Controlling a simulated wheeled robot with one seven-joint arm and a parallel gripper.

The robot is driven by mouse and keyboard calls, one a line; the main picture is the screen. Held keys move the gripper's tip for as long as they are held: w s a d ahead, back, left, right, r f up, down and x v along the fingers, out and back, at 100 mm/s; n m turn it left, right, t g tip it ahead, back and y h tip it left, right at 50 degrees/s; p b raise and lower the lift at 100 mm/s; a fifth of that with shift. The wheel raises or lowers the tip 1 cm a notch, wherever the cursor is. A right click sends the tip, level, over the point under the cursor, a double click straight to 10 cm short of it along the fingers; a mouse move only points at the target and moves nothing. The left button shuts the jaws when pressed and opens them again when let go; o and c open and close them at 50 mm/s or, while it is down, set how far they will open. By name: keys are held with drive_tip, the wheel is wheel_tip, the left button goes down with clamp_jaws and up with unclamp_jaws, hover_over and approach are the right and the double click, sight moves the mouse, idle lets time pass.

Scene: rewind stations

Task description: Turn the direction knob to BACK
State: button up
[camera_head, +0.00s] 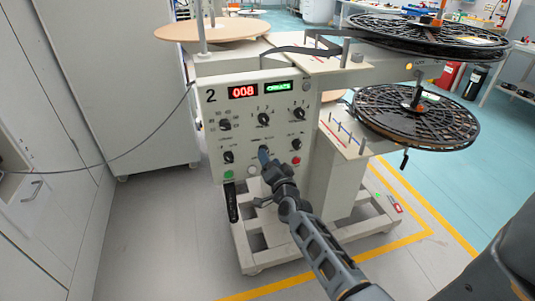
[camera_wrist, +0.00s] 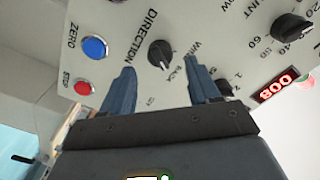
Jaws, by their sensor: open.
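The direction knob (camera_wrist: 160,53) is a black round knob on the pale panel, beside the printed word DIRECTION. A light mark on it points toward the lower edge of the wrist view, toward small lettering that I cannot read surely. My gripper (camera_wrist: 158,68) is open, with one blue-grey finger on each side of the knob in the picture. I see no finger touching it. In the head view my gripper (camera_head: 264,156) is at the lower middle of the panel and hides the knob.
A blue button (camera_wrist: 93,47) marked ZERO and a red button (camera_wrist: 83,87) are left of the knob. Other black knobs (camera_head: 263,119) and red and green displays (camera_head: 243,91) are on the panel (camera_head: 215,115). Reels (camera_head: 416,116) stand right.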

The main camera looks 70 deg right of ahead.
drive_tip(key=shift+v, duration=2.25)
drive_tip(key=s+a+r+n+t+y, duration=0.15)
drive_tip(key=s+a+n+y, duration=0.3)
drive_tip(key=a, duration=0.75)
drive_tip(key=s+a+r+n+t+y, duration=0.1)
drive_tip(key=s+a+n+t+y, duration=0.15)
drive_tip(key=s+a+n, duration=0.7)
drive_tip(key=s+a+r+n+y, duration=0.2)
drive_tip(key=s+a+r+y, duration=0.1)
drive_tip(key=a+r, duration=0.3)
drive_tip(key=s+a+r+n+y, duration=0.3)
drive_tip(key=s+a+r, duration=0.3)
drive_tip(key=a, duration=0.4)
drive_tip(key=shift+r+n+g+y, duration=0.2)
drive_tip(key=shift+n+g+y, duration=0.1)
drive_tip(key=shift+g+y, duration=0.1)
